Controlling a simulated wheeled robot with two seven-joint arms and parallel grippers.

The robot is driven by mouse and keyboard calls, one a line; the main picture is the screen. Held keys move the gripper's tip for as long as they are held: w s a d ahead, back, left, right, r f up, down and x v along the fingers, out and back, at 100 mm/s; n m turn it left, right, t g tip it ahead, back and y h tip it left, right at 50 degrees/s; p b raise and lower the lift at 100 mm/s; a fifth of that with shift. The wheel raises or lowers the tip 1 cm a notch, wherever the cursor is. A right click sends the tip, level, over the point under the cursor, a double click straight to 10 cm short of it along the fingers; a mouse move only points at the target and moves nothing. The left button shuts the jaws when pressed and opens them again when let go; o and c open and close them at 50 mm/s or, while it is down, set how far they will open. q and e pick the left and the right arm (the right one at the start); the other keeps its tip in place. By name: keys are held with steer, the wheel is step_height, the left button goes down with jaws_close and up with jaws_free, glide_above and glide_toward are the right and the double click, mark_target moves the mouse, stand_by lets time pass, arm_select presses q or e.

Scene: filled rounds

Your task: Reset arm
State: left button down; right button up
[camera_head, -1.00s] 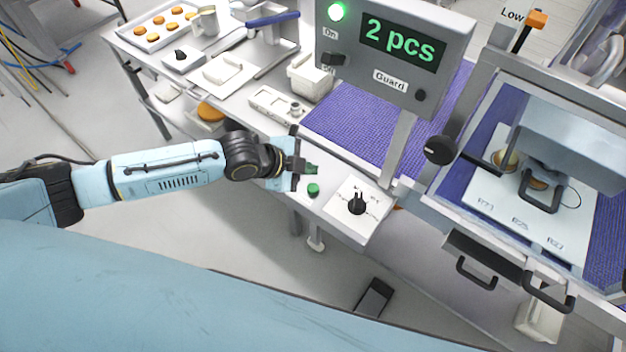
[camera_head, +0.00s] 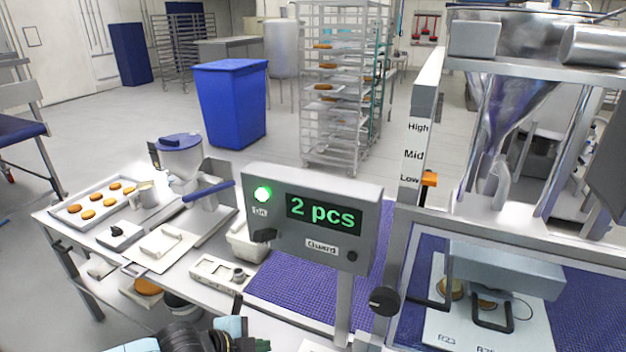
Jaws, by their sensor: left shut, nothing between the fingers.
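My left gripper (camera_head: 250,343) shows only in part at the bottom edge, left of centre, in front of the machine's table. Its light-blue and dark parts are visible, and it is shut and empty. The lower side of the gripper and most of the arm are cut off by the frame. My right gripper is not in view.
A tray (camera_head: 72,213) with several round pieces lies at the table's left. A blue bin (camera_head: 230,105) and a rack (camera_head: 340,110) stand on the floor behind.

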arm_select(q)
steer(key=s+d+r+n, duration=0.2)
steer(key=s+d+n, duration=0.2)
steer(key=s+d, duration=0.4)
steer(key=s+a+n+g+y, duration=0.3)
steer(key=s+a+n+y, duration=0.3)
steer(key=s+a+n, duration=0.85)
step_height(320, 180, down, 31)
steer(key=s+a+m+g+b, duration=0.1)
steer(key=s+a+m+b, duration=0.15)
steer(key=b, duration=0.55)
steer(key=s+a+f+b, duration=0.1)
steer(key=s+f+b, duration=0.2)
steer(key=s+f, duration=0.5)
steer(key=s+a+f+g+b, duration=0.1)
steer(key=s+f+b, duration=0.2)
steer(key=s+f, duration=0.5)
step_height(320, 180, down, 6)
steer(key=shift+s+a+f+m+g+y, duration=0.1)
steer(key=shift+s+a+m+g+y, duration=0.1)
steer(key=shift+s+m+g+y, duration=0.15)
